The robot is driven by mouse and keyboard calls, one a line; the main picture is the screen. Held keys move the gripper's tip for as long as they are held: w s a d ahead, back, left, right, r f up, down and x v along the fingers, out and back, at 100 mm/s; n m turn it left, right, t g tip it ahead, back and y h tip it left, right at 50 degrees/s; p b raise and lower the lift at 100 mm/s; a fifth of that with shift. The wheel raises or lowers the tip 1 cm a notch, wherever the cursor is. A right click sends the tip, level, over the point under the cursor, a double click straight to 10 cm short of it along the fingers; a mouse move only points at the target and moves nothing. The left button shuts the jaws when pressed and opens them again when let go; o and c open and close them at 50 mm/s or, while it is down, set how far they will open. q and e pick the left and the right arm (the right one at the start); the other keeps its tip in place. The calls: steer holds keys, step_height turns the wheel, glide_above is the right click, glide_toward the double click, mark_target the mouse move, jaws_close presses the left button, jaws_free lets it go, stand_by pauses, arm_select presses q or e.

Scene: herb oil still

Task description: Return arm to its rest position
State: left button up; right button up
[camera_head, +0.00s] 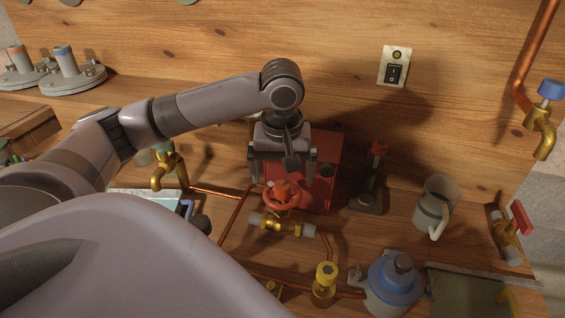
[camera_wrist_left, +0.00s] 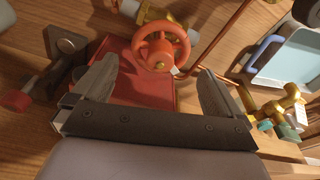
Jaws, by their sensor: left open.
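My left arm comes in from the left in the head view. Its gripper (camera_head: 283,168) points down over a red box (camera_head: 325,160) on the wooden bench. The gripper is open with nothing between its fingers; it also shows in the left wrist view (camera_wrist_left: 158,90). A red handwheel on a brass valve (camera_head: 283,195) is close in front of the gripper. In the left wrist view the handwheel (camera_wrist_left: 161,47) lies beyond the fingertips, and neither finger closes on it. My right gripper is not in view.
A lever device with a red knob (camera_head: 369,185) and a grey mug (camera_head: 434,205) stand right of the box. A yellow-knobbed valve (camera_head: 325,280) and a blue-topped vessel (camera_head: 391,280) are in front. Copper pipes (camera_head: 233,222) cross the bench. A brass tap (camera_head: 166,168) is at left.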

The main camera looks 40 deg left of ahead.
arm_select(q)
steer(key=shift+s+d+r, duration=0.15)
steer(key=shift+r, duration=1.15)
